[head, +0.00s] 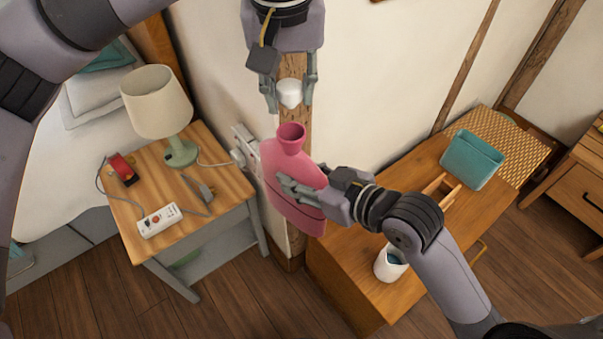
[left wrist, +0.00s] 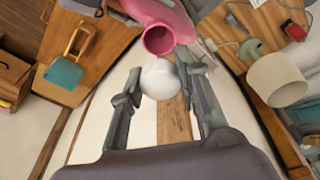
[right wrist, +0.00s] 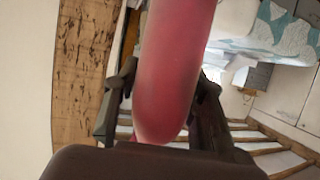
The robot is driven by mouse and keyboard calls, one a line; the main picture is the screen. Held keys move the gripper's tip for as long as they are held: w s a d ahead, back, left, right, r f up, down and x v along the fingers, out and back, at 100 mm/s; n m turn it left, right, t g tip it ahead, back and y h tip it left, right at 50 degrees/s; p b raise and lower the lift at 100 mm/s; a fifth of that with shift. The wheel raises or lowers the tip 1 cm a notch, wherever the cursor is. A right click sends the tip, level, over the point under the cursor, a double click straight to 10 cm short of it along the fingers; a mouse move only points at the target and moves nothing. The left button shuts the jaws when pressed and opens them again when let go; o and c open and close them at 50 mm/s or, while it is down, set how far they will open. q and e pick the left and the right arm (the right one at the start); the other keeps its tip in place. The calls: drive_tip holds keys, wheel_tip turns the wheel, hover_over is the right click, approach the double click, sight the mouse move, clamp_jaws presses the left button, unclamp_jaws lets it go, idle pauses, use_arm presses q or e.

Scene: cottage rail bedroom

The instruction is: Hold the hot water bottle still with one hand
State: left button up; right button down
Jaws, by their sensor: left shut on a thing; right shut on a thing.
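The pink hot water bottle (head: 288,160) is upright in the middle of the head view, its round neck open at the top. My right gripper (head: 290,187) is shut on the bottle's body from the right; the right wrist view shows the bottle (right wrist: 175,70) between the fingers. My left gripper (head: 289,90) is above the neck and shut on a small white stopper (head: 289,94). In the left wrist view the stopper (left wrist: 161,80) sits between the fingers, apart from the open mouth (left wrist: 158,39).
A wooden cabinet (head: 345,270) at right bears a white jug (head: 390,263) and a teal container (head: 471,159). A timber post stands behind the bottle.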

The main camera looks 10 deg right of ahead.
sight(290, 106)
use_arm(q)
drive_tip(key=shift+f, duration=1.75)
drive_tip(key=shift+f, duration=0.85)
drive_tip(key=shift+s+f, duration=0.1)
drive_tip(key=shift+f, duration=0.7)
drive_tip(key=shift+s+f, duration=0.1)
drive_tip(key=shift+f, duration=0.05)
drive_tip(key=shift+d+f, duration=0.1)
drive_tip(key=shift+f, duration=0.45)
drive_tip(key=shift+c, duration=0.2)
idle(0.9)
drive_tip(key=shift+o, duration=0.2)
idle(0.3)
drive_tip(key=shift+o, duration=0.2)
drive_tip(key=shift+d+r+h, duration=0.1)
drive_tip(key=shift+r+h, duration=0.05)
drive_tip(key=shift+h, duration=0.15)
